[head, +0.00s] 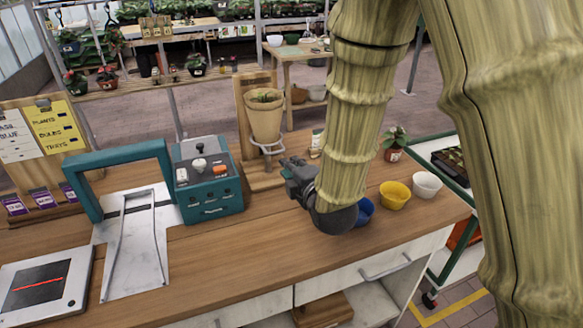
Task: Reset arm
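My arm, with a bamboo-like surface, reaches down from the top right in the head view. My dark grey gripper (290,170) is at its lower end, above the wooden counter (240,262), and points to the left and away. No held object can be made out.
A blue bowl (366,211), partly hidden by my wrist, a yellow bowl (395,196) and a white bowl (427,185) stand at the right. A potted plant (395,146) is behind them. A teal arch (118,158) stands left. The front middle of the counter is clear.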

